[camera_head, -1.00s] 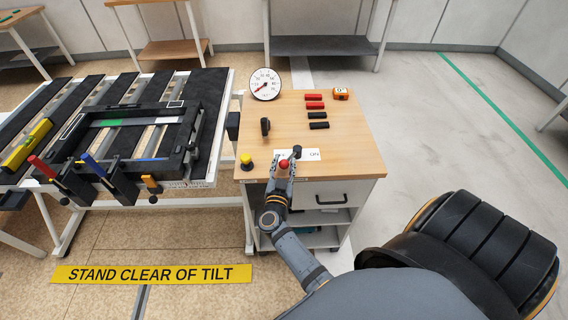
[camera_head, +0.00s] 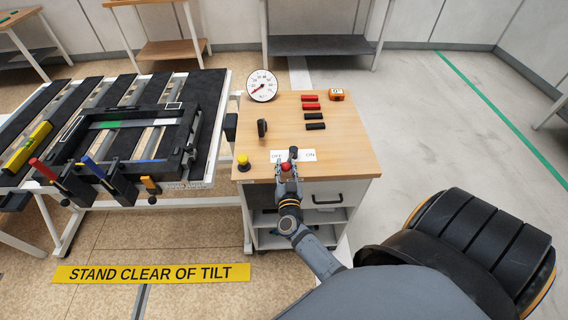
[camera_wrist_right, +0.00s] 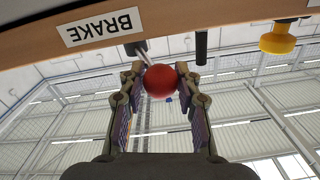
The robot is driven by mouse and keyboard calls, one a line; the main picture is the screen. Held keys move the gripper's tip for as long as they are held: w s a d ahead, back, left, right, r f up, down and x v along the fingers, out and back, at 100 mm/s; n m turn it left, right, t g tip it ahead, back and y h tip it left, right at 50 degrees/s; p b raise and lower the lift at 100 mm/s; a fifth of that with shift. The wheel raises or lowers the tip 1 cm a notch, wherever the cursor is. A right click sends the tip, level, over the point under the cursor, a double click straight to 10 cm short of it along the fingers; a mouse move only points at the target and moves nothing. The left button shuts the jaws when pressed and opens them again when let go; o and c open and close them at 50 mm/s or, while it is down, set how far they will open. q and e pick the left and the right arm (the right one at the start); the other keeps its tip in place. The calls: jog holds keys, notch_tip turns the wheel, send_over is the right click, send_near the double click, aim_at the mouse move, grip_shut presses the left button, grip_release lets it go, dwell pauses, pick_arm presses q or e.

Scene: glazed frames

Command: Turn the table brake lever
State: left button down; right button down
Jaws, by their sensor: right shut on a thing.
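The brake lever has a red ball knob (camera_head: 286,167) at the front edge of the wooden cabinet top. A black lever mount (camera_head: 293,153) shows just behind it, in front of a white OFF/ON label (camera_head: 309,155). My right gripper (camera_head: 287,170) reaches in from the front with its fingers on either side of the knob. In the right wrist view the red knob (camera_wrist_right: 159,82) sits between the two fingers, which are closed on it. A white BRAKE label (camera_wrist_right: 102,27) is on the wooden edge beside it. My left gripper is not in view.
A tilt table (camera_head: 212,125) with a frame stands left. A yellow floor sign (camera_head: 150,274) lies in front.

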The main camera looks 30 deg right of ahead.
jog(key=n+y, duration=0.1)
jog(key=s+d+n+t+y, duration=0.1)
jog(key=shift+s+d+y, duration=0.1)
jog(key=shift+y, duration=0.3)
jog(key=shift+s+d+f+n+t+y+b, duration=0.2)
jog(key=shift+d+n+t+y+b, duration=0.1)
jog(key=shift+n+t+y+b, duration=0.3)
jog(key=n+y, duration=0.1)
jog(key=d+n+y+b, duration=0.1)
jog(key=y, duration=0.1)
jog(key=s+y+b, duration=0.1)
jog(key=shift+s+d+f+n+y, duration=0.1)
jog(key=shift+d+n+y, duration=0.2)
jog(key=shift+d+n, duration=0.1)
jog(key=shift+s+d+n+y+b, duration=0.25)
jog(key=shift+d+n+y+b, duration=0.4)
jog(key=shift+y, duration=0.45)
jog(key=shift+d+r, duration=0.4)
jog(key=shift+d, duration=0.35)
jog(key=shift+d+p, duration=0.35)
jog(key=shift+d, duration=0.45)
jog(key=shift+f, duration=0.2)
